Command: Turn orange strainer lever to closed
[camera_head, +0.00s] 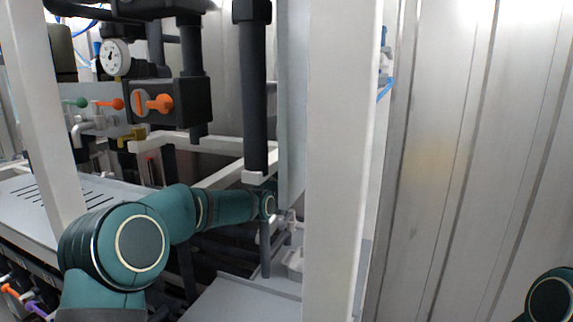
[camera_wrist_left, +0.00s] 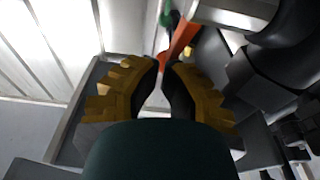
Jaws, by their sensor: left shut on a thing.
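An orange lever (camera_wrist_left: 181,43) shows at the top centre of the left wrist view, its lower end between my fingertips. My left gripper (camera_wrist_left: 162,66) has its dark, yellow-backed fingers nearly together, shut on this lever's end. In the head view my left arm reaches to the middle, and the gripper there is small and partly hidden near the pale post. I cannot make out the held lever in the head view. My right gripper is out of view; only a piece of my right arm shows at the lower right.
A green part (camera_wrist_left: 167,18) sits just beyond the orange lever. A pale upright post (camera_head: 338,160) stands right of my left arm. Dark vertical pipes (camera_head: 253,95) hang above it. Other orange handles (camera_head: 158,103) and a gauge (camera_head: 115,57) are at the upper left.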

